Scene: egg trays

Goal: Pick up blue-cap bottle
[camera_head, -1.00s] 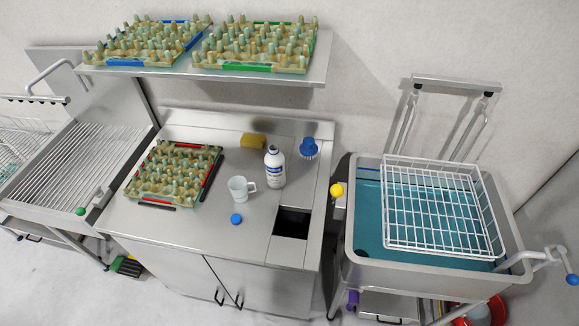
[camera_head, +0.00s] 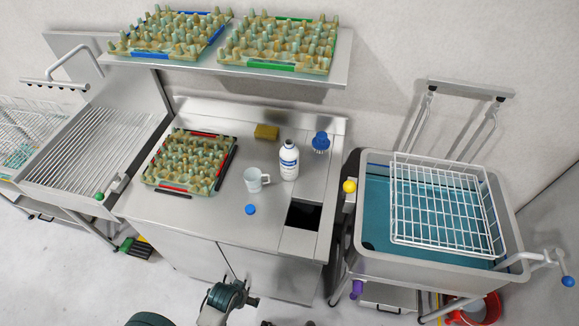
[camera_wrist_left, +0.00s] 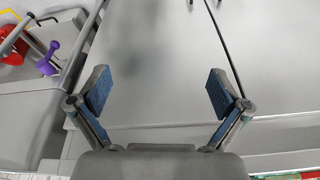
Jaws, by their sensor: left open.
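A white bottle (camera_head: 289,162) with a blue label stands upright on the steel counter (camera_head: 225,225), right of a white mug (camera_head: 256,180). Its top looks dark. A small blue cap (camera_head: 250,210) lies on the counter in front of the mug, apart from the bottle. My left gripper (camera_wrist_left: 160,88) is open and empty in the left wrist view, its blue-padded fingers spread before plain grey panels. In the head view part of my arm shows low at the bottom edge, in front of the counter and well below the bottle. My right gripper is not clearly seen.
An egg tray (camera_head: 190,192) sits left of the mug. A yellow sponge (camera_head: 266,131) and a blue brush (camera_head: 321,142) lie behind the bottle. A dark opening (camera_head: 304,215) is at front right. A shelf (camera_head: 310,76) with two egg trays hangs above; a sink (camera_head: 375,260) stands right.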

